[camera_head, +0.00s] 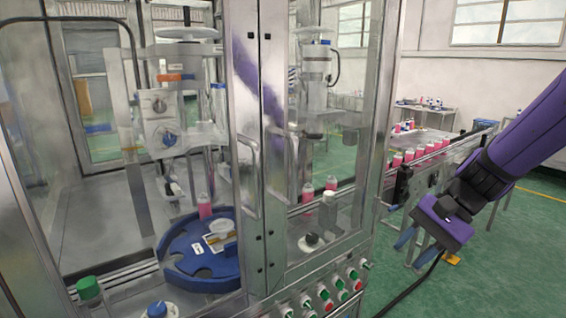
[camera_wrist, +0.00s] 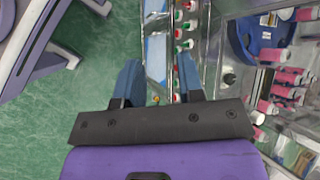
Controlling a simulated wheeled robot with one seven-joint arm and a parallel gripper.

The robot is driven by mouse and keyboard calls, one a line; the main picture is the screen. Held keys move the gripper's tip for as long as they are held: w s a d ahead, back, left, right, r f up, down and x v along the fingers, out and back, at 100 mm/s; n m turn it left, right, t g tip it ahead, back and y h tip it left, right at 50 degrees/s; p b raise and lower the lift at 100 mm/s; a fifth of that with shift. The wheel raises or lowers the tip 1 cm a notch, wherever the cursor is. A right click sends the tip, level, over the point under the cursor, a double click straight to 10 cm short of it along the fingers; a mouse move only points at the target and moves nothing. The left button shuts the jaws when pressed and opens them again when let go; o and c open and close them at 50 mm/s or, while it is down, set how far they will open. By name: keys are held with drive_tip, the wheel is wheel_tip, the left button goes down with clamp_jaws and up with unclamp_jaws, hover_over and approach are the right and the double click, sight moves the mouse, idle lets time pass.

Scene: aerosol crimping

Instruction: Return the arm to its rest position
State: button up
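My arm (camera_head: 525,135) is purple and reaches in from the right edge of the head view. My gripper (camera_head: 418,243) hangs low, tilted down and to the left, in front of the conveyor and right of the machine cabinet. In the wrist view the two blue fingers (camera_wrist: 160,82) stand well apart with nothing between them. The gripper is open and empty. It appears apart from the machine.
The glass-doored cabinet (camera_head: 248,130) holds a blue round table (camera_head: 185,268) with a pink bottle (camera_head: 204,207). Pink bottles line the conveyor (camera_head: 432,166). Buttons (camera_head: 326,294) sit on the cabinet's front. Green floor (camera_head: 500,270) is open at lower right.

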drive_tip(key=s+d+r+n+t+h, duration=0.6)
drive_tip(key=s+d+r+n+h, duration=0.1)
drive_tip(key=s+r, duration=0.5)
drive_tip(key=shift+s+r+t+h, duration=0.25)
drive_tip(key=shift+r+t+h, duration=0.15)
drive_tip(key=shift+h, duration=0.1)
drive_tip(key=shift+d+f, duration=0.1)
idle(1.3)
